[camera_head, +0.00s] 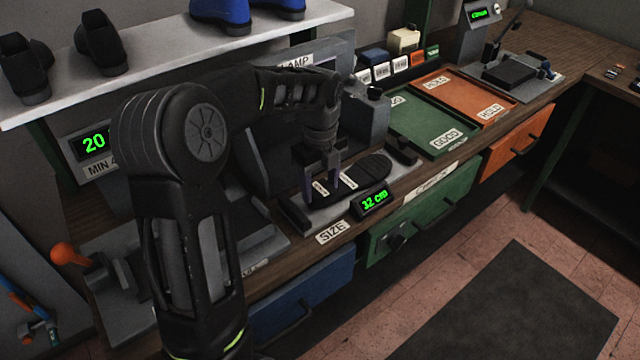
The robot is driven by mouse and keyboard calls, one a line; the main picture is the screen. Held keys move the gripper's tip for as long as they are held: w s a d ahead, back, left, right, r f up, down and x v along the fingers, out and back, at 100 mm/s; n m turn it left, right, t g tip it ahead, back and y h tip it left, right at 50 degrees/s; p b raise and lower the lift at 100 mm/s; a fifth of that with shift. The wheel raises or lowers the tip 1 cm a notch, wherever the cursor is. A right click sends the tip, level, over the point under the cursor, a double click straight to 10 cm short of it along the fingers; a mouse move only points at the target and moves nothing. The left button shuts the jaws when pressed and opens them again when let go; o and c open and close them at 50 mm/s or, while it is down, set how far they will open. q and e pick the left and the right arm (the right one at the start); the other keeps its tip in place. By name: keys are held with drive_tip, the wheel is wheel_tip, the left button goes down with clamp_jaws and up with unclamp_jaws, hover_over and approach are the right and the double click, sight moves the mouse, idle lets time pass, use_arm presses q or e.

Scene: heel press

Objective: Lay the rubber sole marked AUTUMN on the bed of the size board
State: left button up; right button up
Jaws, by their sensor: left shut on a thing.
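A dark rubber sole (368,171) is over the bed of the grey size board (330,214), lying lengthwise along it. It looks flat and low; I cannot tell whether it touches the bed. Small white labels show on it near my fingers, too small to read. My left gripper (323,190) points down and is shut on the sole near its left end, hiding part of it. The board's green display (374,200) reads 32 cm. My right gripper is out of view.
A grey machine (365,122) stands close behind the size board. A green GOOD tray (432,140) and an orange HOLD tray (465,88) lie farther right. Dark shoes (100,42) and blue shoes (222,14) stand on the shelf above. Drawers (422,212) line the bench front.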

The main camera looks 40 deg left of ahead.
use_arm(q)
drive_tip(key=shift+f, duration=0.35)
idle(0.6)
drive_tip(key=o, duration=1.6)
drive_tip(key=shift+o, duration=0.3)
drive_tip(key=o, duration=0.4)
